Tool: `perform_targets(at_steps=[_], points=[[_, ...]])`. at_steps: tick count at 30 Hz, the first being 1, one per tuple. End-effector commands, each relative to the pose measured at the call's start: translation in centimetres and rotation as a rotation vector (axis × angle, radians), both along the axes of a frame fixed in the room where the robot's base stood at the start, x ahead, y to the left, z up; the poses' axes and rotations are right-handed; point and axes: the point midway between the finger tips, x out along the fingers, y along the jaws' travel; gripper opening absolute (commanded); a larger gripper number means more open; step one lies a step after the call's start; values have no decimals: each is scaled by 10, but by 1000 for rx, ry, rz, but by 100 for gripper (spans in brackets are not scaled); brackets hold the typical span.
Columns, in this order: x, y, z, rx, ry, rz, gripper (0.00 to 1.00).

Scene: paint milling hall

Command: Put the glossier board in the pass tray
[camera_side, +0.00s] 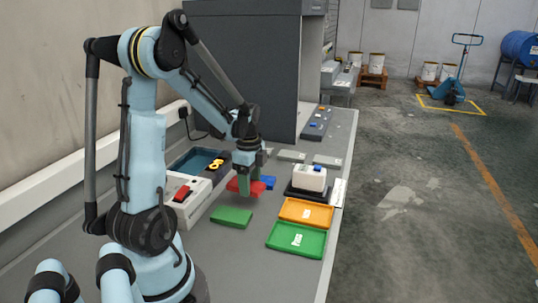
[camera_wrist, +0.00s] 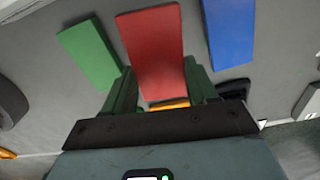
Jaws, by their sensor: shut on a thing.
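My gripper (camera_side: 246,180) is shut on a red board (camera_side: 238,188) just above the bench. In the wrist view the red board (camera_wrist: 153,48) lies between my green fingers (camera_wrist: 158,92). A green board (camera_side: 231,217) lies flat on the bench in front of it. A blue board (camera_side: 269,182) lies behind it, partly hidden by the red board and my gripper. The green pass tray (camera_side: 284,249) is at the bench's right front, empty. I cannot tell from these frames which board is glossier.
An orange tray (camera_side: 290,214) adjoins the pass tray's far side. Behind it a white device (camera_side: 310,178) stands on a black base. A white box with a red switch (camera_side: 182,193) is at left. Grey plates (camera_side: 292,156) lie farther back.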

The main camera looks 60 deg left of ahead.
Motion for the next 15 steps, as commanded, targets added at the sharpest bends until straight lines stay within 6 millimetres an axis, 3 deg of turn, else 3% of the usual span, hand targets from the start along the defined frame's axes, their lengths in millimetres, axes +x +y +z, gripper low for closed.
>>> perform_targets(at_steps=[9, 15], points=[[0, 0, -32, 0, -1, 0, 22], [0, 0, -36, -1, -2, 0, 22]])
